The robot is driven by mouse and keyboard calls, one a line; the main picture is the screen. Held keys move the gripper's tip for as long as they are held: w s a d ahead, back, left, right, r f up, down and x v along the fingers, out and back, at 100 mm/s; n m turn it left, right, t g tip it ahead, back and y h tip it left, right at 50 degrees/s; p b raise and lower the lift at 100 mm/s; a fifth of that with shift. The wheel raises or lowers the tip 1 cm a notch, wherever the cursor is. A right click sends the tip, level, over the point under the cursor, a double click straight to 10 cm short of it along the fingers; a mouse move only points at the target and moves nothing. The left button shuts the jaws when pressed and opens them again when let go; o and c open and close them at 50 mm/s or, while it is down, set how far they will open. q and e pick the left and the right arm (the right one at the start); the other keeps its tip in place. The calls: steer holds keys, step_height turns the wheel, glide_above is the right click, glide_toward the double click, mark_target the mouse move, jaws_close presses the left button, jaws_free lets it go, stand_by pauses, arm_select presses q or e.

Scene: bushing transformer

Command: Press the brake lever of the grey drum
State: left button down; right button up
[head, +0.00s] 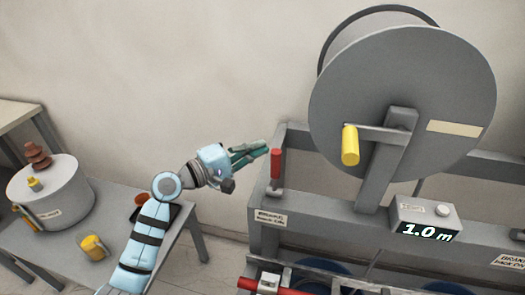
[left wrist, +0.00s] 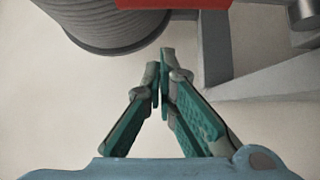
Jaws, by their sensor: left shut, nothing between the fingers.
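The grey drum (head: 420,80) stands upright on a grey frame at the right, with a yellow crank handle (head: 350,146) on its face. A red-handled lever (head: 276,166) stands upright at the frame's left corner, above a label reading "BRAKE". My left gripper (head: 267,149) is shut and empty, its fingertips close to the left of the red handle's top; I cannot tell whether they touch. In the left wrist view the shut fingertips (left wrist: 161,62) point toward a red part (left wrist: 175,6) at the top edge, with a gap in the picture. My right gripper is out of view.
A display box (head: 424,217) reading 1.0 m sits on the frame. Another red handle (head: 285,291) lies at the bottom edge. Bare wall lies behind my left arm.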

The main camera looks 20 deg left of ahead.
mark_target(275, 174)
arm_select(q)
steer(key=shift+s+d+p, duration=0.9)
steer(key=shift+s+d, duration=0.15)
steer(key=shift+d, duration=0.1)
steer(key=shift+w, duration=0.1)
steer(key=shift+f, duration=0.1)
